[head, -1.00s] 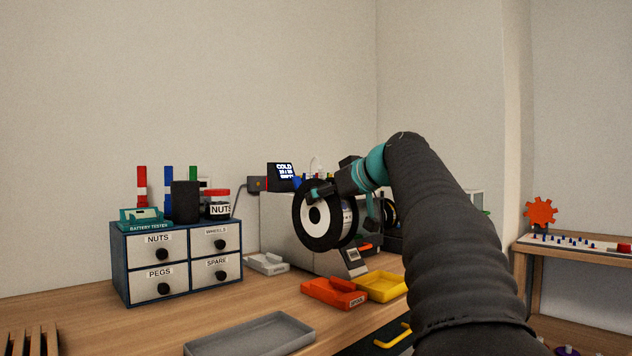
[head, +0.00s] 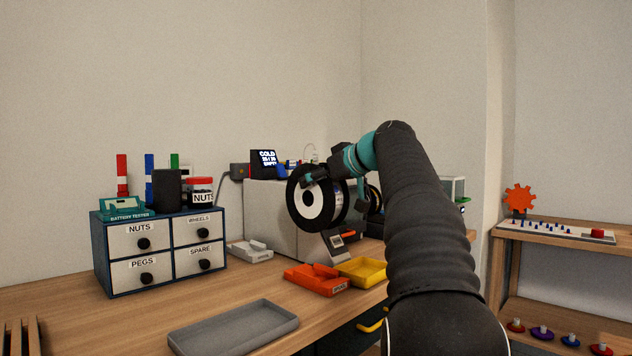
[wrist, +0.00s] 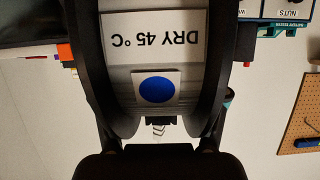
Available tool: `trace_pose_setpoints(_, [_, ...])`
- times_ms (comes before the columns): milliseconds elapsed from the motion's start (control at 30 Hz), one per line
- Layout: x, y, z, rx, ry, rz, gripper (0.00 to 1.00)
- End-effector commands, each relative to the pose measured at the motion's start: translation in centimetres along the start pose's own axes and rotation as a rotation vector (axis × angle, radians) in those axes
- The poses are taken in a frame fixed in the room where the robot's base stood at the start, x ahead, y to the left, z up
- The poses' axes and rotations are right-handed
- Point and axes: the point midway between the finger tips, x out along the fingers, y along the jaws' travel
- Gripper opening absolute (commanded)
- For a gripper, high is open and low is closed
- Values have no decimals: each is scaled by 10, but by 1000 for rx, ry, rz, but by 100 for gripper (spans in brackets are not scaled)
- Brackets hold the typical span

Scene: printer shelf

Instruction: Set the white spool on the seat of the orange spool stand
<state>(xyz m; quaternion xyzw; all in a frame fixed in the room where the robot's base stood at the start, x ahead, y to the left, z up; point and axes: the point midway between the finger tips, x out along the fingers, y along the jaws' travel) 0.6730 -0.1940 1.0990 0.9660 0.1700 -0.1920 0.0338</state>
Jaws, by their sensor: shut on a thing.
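The white spool (head: 308,198) has black flanges, a white centre and a "DRY 45 °C" label with a blue dot, which shows upside down in the wrist view (wrist: 155,60). My gripper (head: 337,184) is shut on it, with one finger over its front face and one at its far side. The spool is upright, held in the air in front of the grey machine. The orange spool stand (head: 312,279) is low on the bench, below the spool in the head view. The spool is clear of it. The stand's seat looks empty.
A yellow tray (head: 362,271) is right beside the orange stand. A pale grey holder (head: 249,252) is at its back left. A grey tray (head: 235,328) lies in front. The grey machine (head: 262,215) stands behind. A drawer cabinet (head: 160,250) is on the left.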

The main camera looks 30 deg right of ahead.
Motion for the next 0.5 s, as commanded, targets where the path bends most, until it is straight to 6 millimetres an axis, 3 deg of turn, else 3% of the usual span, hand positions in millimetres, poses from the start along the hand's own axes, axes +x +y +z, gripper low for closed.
trace_pose_setpoints(500, [19, 0, 47, -1, 1, 0, 12])
